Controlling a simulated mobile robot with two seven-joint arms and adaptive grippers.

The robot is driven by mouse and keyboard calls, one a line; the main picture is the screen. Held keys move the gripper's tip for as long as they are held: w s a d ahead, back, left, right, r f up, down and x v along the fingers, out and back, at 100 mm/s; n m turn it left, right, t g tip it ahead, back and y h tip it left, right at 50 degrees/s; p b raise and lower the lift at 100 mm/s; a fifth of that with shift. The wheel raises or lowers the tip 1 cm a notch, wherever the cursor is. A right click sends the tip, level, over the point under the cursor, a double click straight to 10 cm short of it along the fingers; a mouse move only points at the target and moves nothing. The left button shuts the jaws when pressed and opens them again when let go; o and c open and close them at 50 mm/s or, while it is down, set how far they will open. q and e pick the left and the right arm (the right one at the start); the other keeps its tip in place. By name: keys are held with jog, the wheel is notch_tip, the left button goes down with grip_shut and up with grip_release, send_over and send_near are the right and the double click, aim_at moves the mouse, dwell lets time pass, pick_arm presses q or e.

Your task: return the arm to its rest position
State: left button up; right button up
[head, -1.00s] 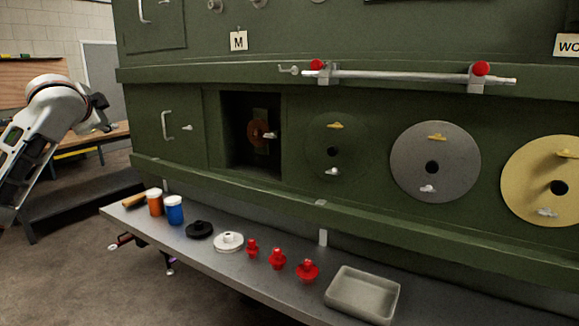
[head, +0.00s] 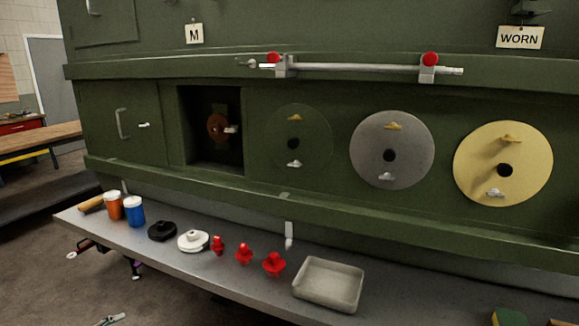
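The green fuselage panel (head: 160,185) fills most of the view. In its lower row are an open square bay (head: 189,115) with a brown round part inside, a green disc (head: 299,157), a grey disc (head: 365,150) and a yellow disc (head: 474,165). A silver bar (head: 355,67) with red knobs is mounted above them.
A grey shelf (head: 240,288) runs along the panel's foot. It carries orange (head: 114,207) and blue (head: 134,213) jars, black (head: 162,231) and white (head: 193,241) round parts, red plugs (head: 245,252) and a tray (head: 328,286). A small metallic object (head: 110,320) shows at the bottom left, unclear.

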pick_arm(q)
jog(key=s+d+f+g+h, duration=0.15)
jog(key=s+d+f, duration=0.35)
jog(key=s, duration=0.5)
jog(key=s+d+f+g+h, duration=0.15)
jog(key=s+d+f, duration=0.25)
jog(key=s+f, duration=0.45)
jog(key=s+d+n+t+h, duration=0.1)
jog(key=d+n, duration=0.7)
jog(key=d, duration=1.2)
jog(key=shift+s+d+r+t, duration=0.25)
jog(key=shift+s+d+t, duration=0.1)
jog(key=shift+t, duration=0.35)
